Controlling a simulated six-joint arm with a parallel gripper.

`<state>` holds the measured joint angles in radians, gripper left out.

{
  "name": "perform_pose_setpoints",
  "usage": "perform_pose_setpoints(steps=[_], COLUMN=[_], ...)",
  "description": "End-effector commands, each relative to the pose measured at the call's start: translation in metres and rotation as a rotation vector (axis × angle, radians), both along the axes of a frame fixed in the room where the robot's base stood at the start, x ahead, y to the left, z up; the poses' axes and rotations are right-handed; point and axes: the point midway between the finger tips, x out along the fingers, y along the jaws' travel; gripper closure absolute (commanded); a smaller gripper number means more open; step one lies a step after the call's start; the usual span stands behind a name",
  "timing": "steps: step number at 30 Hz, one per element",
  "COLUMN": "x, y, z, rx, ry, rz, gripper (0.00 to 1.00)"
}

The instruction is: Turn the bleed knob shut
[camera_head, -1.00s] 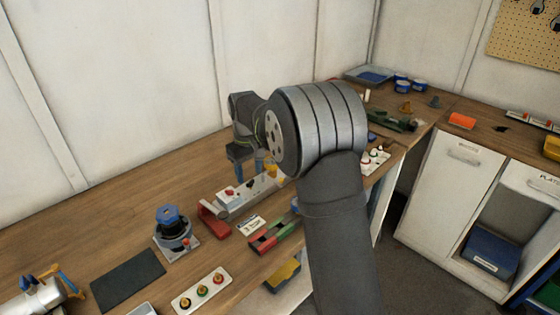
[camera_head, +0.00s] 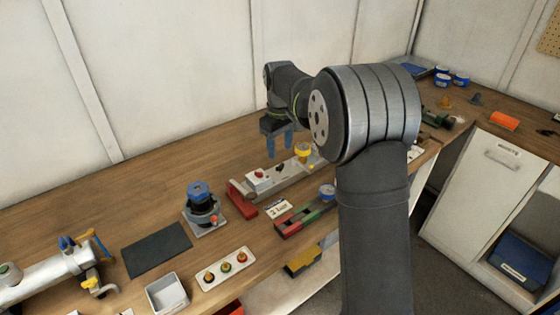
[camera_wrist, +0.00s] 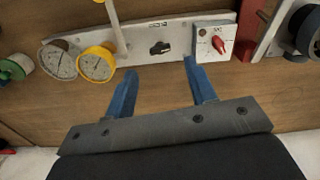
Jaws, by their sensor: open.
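My gripper (camera_head: 280,150) is open and empty, with blue fingers pointing down near the back edge of a grey panel (camera_head: 270,187). In the wrist view the gripper (camera_wrist: 159,68) shows its fingertips apart, just short of the panel, which has a black knob (camera_wrist: 160,48) and a white box with a red knob (camera_wrist: 219,45). At the far left of the head view lies a silver cylinder (camera_head: 40,280) with a yellow knob-like fitting (camera_head: 92,283) on its near side. I cannot tell from labels which knob is the bleed knob.
A blue-topped device (camera_head: 202,205) stands left of the panel. A dark mat (camera_head: 157,250), a white tray (camera_head: 167,294) and a plate with several buttons (camera_head: 226,268) lie nearby. Bench behind the mat is clear.

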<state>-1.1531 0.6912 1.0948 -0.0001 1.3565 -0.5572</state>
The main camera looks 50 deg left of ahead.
Motion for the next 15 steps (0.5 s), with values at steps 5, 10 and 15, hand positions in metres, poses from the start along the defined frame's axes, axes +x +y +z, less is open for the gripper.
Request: perform_pose_setpoints(steps=[5,10,15], x=[0.000,0.000,0.000], y=[0.000,0.000,0.000], z=[-0.034,-0.053,-0.059], rx=[-0.002,0.000,0.001], ry=[0.001,0.000,0.000], rz=[0.000,0.000,0.000], gripper=[0.49,0.49,0.49])
